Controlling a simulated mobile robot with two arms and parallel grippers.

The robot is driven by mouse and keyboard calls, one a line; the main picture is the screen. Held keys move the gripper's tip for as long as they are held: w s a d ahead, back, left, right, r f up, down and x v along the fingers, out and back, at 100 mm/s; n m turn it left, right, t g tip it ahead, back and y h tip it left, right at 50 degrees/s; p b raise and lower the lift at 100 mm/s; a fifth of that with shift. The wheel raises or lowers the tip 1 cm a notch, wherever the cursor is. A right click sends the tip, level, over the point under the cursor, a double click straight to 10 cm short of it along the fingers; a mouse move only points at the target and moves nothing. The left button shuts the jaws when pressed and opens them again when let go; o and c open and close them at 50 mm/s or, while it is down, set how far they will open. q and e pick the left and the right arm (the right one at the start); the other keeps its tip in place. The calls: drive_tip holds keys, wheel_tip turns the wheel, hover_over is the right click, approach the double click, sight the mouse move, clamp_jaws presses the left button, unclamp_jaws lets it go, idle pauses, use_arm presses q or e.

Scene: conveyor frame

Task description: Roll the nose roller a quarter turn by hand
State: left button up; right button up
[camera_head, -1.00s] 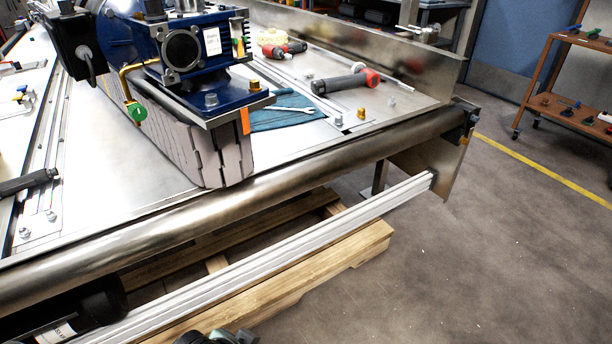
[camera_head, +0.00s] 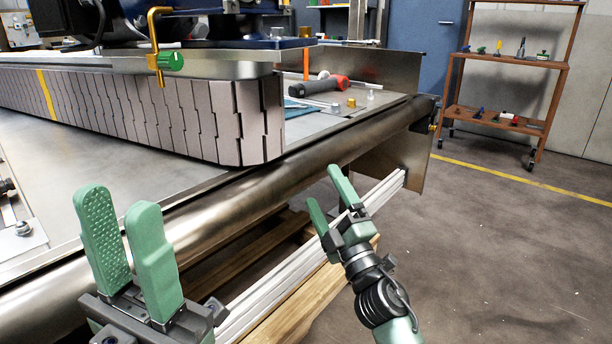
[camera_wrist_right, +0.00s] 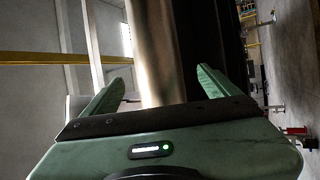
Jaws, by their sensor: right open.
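The nose roller (camera_head: 330,150) is a long shiny metal cylinder along the near edge of the conveyor frame, running from lower left to upper right in the head view. My right gripper (camera_head: 323,190) is open and empty, just on the near side of the roller, its fingers pointing up toward it. In the right wrist view the roller (camera_wrist_right: 160,60) rises beyond and between the open fingers (camera_wrist_right: 158,85), apparently not gripped. My left gripper (camera_head: 122,225) stands at the lower left with its fingers apart and nothing between them, in front of the roller.
A red and black tool (camera_head: 320,85) lies farther back. A white rail (camera_head: 385,191) and wooden pallet (camera_head: 290,305) are below. Floor at right is clear before a cart (camera_head: 505,120).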

sight(311, 167)
drive_tip(key=b+x, duration=0.1)
drive_tip(key=x, duration=0.6)
drive_tip(key=shift+w+r+b, duration=0.15)
drive_tip(key=shift+r+b, duration=0.1)
drive_tip(key=shift+b, duration=0.15)
